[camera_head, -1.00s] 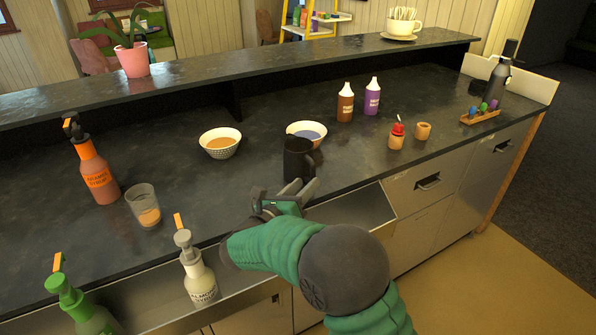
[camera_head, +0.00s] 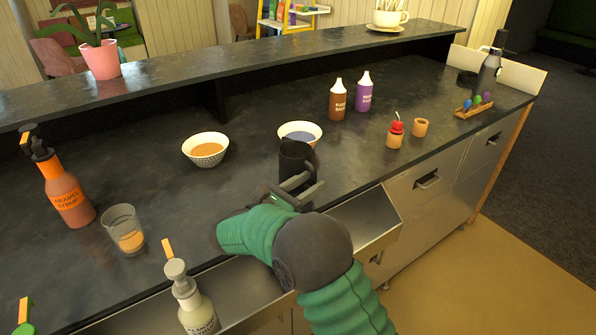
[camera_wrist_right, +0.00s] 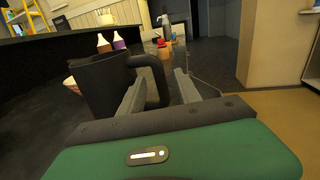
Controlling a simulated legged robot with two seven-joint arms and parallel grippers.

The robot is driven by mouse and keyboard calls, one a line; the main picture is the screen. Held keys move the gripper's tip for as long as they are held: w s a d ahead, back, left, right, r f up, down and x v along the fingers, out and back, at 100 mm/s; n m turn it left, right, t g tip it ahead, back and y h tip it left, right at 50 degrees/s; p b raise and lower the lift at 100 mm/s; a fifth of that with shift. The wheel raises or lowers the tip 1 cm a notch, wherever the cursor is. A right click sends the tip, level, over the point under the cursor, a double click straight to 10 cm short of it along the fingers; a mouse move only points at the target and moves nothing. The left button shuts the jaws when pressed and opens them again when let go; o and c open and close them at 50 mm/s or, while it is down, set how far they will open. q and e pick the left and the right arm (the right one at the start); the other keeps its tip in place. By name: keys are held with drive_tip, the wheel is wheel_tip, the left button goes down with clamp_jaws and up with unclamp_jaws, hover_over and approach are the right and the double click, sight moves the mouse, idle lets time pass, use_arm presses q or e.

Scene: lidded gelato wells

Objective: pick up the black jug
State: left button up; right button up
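The black jug (camera_head: 294,162) stands upright on the dark counter, in front of the bowl with blue-grey contents. My right gripper (camera_head: 301,190) is at the jug's near side with its fingers apart. In the right wrist view the jug (camera_wrist_right: 100,92) is just ahead on the left, and its handle (camera_wrist_right: 155,78) lies between the two open fingers of the gripper (camera_wrist_right: 160,95). I cannot tell whether a finger touches the handle. My left gripper is not in view.
Bowls with orange (camera_head: 206,149) and blue-grey contents (camera_head: 300,132) stand behind the jug. Brown (camera_head: 338,101) and purple (camera_head: 364,93) bottles stand further back. A glass (camera_head: 124,230) and syrup bottles (camera_head: 68,194) are at left. An open steel drawer (camera_head: 365,222) lies below the counter edge.

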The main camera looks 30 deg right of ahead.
drive_tip(key=shift+x, duration=0.95)
clamp_jaws()
idle(0.6)
